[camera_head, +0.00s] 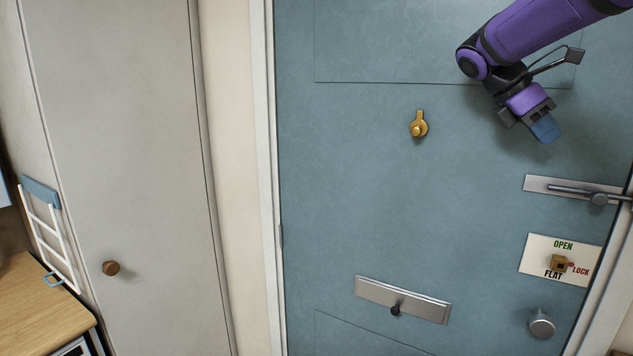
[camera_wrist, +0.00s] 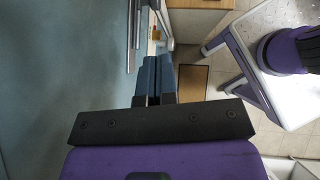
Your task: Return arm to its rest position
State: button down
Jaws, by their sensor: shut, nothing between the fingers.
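My gripper (camera_head: 545,132) is at the upper right in the head view, in front of the blue door (camera_head: 340,190). Its blue fingers are shut with nothing between them and point down and right. My purple arm comes in from the top right corner. In the wrist view the shut fingers (camera_wrist: 157,76) show at the middle, with the door's blue face (camera_wrist: 60,70) along the left. The gripper appears apart from the door and its fittings. Most of my arm is out of view.
The door carries a brass fitting (camera_head: 418,125), a lever handle (camera_head: 597,198), an OPEN/LOCK/FLAT plate (camera_head: 537,262), a round knob (camera_head: 541,324) and a letter plate (camera_head: 428,306). A pale cupboard door with a wooden knob (camera_head: 111,268) and a wooden worktop (camera_head: 40,310) are at left.

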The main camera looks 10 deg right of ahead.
jog(key=s+a+f+m+t+y, duration=0.4)
jog(key=s+a+f+m, duration=0.1)
jog(key=s+a, duration=0.4)
jog(key=s+a+f+m+t+y, duration=0.4)
jog(key=s+a+f+m, duration=0.2)
jog(key=s, duration=0.4)
jog(key=a+m, duration=0.1)
jog(key=a, duration=0.1)
jog(key=shift+s+a+m+t, duration=0.2)
jog(key=shift+a+m+t, duration=0.1)
jog(key=shift+a+t, duration=0.1)
